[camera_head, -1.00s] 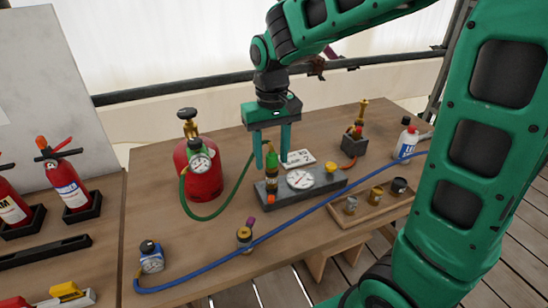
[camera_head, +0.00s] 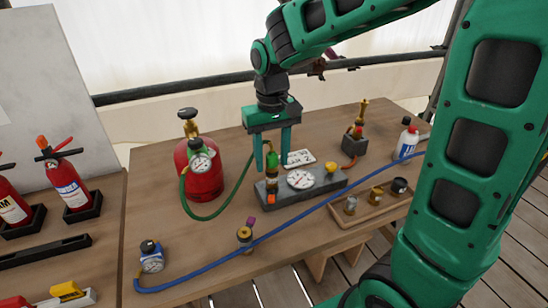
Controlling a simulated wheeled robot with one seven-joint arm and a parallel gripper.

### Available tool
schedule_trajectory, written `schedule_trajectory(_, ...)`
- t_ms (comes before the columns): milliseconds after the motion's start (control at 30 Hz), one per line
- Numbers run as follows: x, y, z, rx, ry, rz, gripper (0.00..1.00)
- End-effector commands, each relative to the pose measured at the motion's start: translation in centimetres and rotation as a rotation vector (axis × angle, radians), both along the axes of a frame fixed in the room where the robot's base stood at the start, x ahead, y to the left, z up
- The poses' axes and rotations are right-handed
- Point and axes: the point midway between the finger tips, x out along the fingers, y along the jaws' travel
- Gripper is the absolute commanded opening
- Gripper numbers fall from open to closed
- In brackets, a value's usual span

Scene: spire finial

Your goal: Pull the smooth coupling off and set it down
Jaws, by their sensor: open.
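My gripper (camera_head: 272,157) points straight down over the left end of a grey block with a dial (camera_head: 300,179). Its two green fingers are apart, one on each side of an upright fitting (camera_head: 272,163) with a green upper part. I cannot tell whether they touch it. A green hose (camera_head: 232,197) runs from the red cylinder (camera_head: 204,179) up to this fitting. Which part is the smooth coupling is too small to tell; part of the fitting is hidden by the fingers.
A wooden tray (camera_head: 345,223) with several small fittings lies to the right. A blue hose (camera_head: 318,208) crosses the front from a blue gauge (camera_head: 151,257), past a small brass fitting (camera_head: 244,236). A white bottle (camera_head: 406,143) stands at the right. Bare tabletop lies front left of the block.

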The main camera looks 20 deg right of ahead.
Motion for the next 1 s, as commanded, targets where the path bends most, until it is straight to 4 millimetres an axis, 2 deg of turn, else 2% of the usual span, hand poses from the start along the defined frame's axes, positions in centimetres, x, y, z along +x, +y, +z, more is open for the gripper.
schedule_trajectory(300, 0.0, 0.0, 0.0, 0.0, 0.0, -0.001, 0.44)
schedule_trajectory(367, 0.0, -0.1, 0.0, 0.0, 0.0, -0.001, 0.32)
schedule_trajectory(500, 0.0, -0.1, 0.0, 0.0, 0.0, -0.001, 0.0)
schedule_trajectory(1000, 0.0, -0.1, 1.2, 0.0, -0.001, -0.002, 0.0)
